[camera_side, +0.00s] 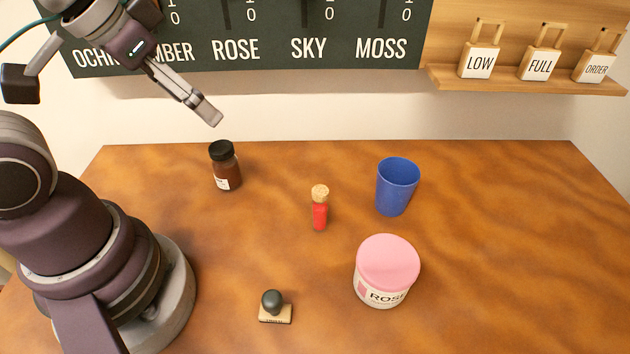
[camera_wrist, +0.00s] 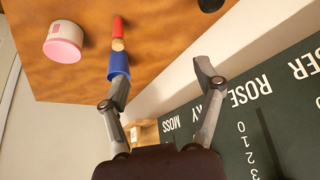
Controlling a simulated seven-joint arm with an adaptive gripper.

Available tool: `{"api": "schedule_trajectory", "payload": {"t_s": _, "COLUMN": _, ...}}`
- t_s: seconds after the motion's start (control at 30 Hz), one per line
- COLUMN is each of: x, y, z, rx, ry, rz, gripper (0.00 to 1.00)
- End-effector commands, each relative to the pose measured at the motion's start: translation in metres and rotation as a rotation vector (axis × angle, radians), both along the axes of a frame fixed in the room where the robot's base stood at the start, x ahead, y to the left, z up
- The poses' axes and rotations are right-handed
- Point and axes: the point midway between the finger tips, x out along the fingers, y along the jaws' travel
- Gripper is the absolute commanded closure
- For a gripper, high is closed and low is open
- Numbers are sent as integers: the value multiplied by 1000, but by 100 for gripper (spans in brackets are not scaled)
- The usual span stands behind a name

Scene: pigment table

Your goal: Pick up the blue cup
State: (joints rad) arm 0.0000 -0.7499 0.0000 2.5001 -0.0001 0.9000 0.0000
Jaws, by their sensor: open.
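The blue cup (camera_side: 396,188) stands upright on the wooden table, right of centre in the side view. In the wrist view the blue cup (camera_wrist: 119,65) shows upper left of centre, partly hidden behind one finger of my gripper. My gripper (camera_wrist: 160,82) is open and empty, its two fingers well apart. In the side view my gripper (camera_side: 205,112) is raised at the upper left in front of the dark board, above and far to the left of the cup. It is not touching the cup.
A corked red vial (camera_side: 320,208) stands left of the cup. A pink-lidded ROSE jar (camera_side: 387,272) stands in front of it. A dark-capped brown jar (camera_side: 225,167) is at the back left, and a small stamp (camera_side: 274,308) at the front. The table's right side (camera_side: 520,240) is clear.

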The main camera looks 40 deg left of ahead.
Motion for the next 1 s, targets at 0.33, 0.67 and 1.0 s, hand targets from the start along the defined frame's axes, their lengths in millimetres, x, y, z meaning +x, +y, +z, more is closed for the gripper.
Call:
{"api": "schedule_trajectory", "payload": {"t_s": 0.33, "x": 0, "y": 0, "z": 0, "rx": 0, "ry": 0, "rz": 0, "gripper": 1}}
{"api": "schedule_trajectory", "payload": {"t_s": 0.67, "x": 26, "y": -9, "z": 4, "rx": 18, "ry": 8, "rz": -81, "gripper": 1}}
{"api": "schedule_trajectory", "payload": {"t_s": 1.0, "x": 152, "y": -91, "z": -41, "rx": 17, "ry": -12, "rz": -492, "gripper": 1}}
